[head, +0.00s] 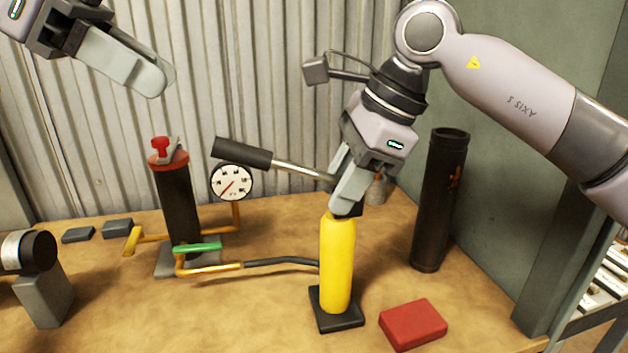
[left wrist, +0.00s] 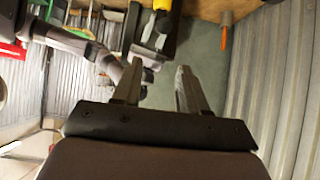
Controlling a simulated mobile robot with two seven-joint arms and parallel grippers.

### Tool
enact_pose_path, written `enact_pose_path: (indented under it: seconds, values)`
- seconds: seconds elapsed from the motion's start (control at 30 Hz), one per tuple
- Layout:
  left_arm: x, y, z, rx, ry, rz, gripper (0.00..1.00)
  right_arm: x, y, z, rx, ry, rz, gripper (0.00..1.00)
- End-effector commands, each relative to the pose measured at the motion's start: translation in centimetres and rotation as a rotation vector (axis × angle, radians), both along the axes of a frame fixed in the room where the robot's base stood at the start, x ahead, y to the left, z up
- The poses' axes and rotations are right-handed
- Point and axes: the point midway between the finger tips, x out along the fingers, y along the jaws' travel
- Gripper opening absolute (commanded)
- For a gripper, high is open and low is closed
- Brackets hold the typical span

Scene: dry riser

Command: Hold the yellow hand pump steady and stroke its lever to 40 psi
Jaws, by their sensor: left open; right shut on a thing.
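The yellow hand pump (head: 338,265) stands upright on a black base (head: 337,318) on the bench. My right gripper (head: 346,198) is shut on the top of the pump and hides part of it. The lever, a metal rod with a black grip (head: 242,152), slants up to the left from the pump's top. The round white gauge (head: 232,182) sits on a brass pipe; its red needle points to the lower left, figures too small to read. My left gripper (head: 155,82) is open and empty, high at the upper left; its fingers (left wrist: 158,85) show apart in the left wrist view.
A black cylinder with a red top (head: 180,205) stands left of the gauge. A green-handled valve (head: 198,247) and dark hose (head: 282,262) lie low between it and the pump. A red block (head: 413,324) and black tube (head: 440,200) stand right. A grey stand (head: 45,298) is front left.

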Motion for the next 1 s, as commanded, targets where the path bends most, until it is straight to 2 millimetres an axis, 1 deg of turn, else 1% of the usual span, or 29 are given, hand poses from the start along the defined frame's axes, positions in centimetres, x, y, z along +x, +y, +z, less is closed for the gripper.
enact_pose_path:
  seconds: [0.43, 0.47, 0.5, 0.57, 0.6, 0.8, 1.0]
  values:
    - [0.0, 0.0, 0.0, 0.0, 0.0, 0.0, 0.43, 0.0, 0.1, 0.0, 0.004, -0.004, 0.001, 0.0]
    - [0.0, 0.0, 0.0, 0.0, 0.0, 0.0, 0.39, 0.0, 0.1, 0.0, 0.004, -0.004, 0.001, 0.0]
    - [0.0, 0.0, 0.0, 0.001, 0.0, 0.0, 0.26, 0.0, 0.1, 0.0, 0.004, -0.004, 0.001, 0.0]
    - [0.0, -0.1, 0.0, 0.007, 0.002, -0.001, 0.07, 0.0, 0.1, 0.0, 0.004, -0.004, 0.001, 0.0]
    - [0.1, -0.2, 0.0, 0.015, 0.004, -0.004, 0.0, 0.0, 0.1, 0.0, 0.004, -0.004, 0.001, 0.0]
    - [0.4, -1.4, 0.1, 0.112, 0.035, -0.018, 0.0, 0.0, 0.1, 0.0, 0.004, -0.004, 0.001, 0.0]
    - [0.8, -2.1, 0.1, 0.207, 0.064, -0.017, 0.0, 0.0, 0.1, 0.0, 0.004, -0.003, 0.0, 0.0]
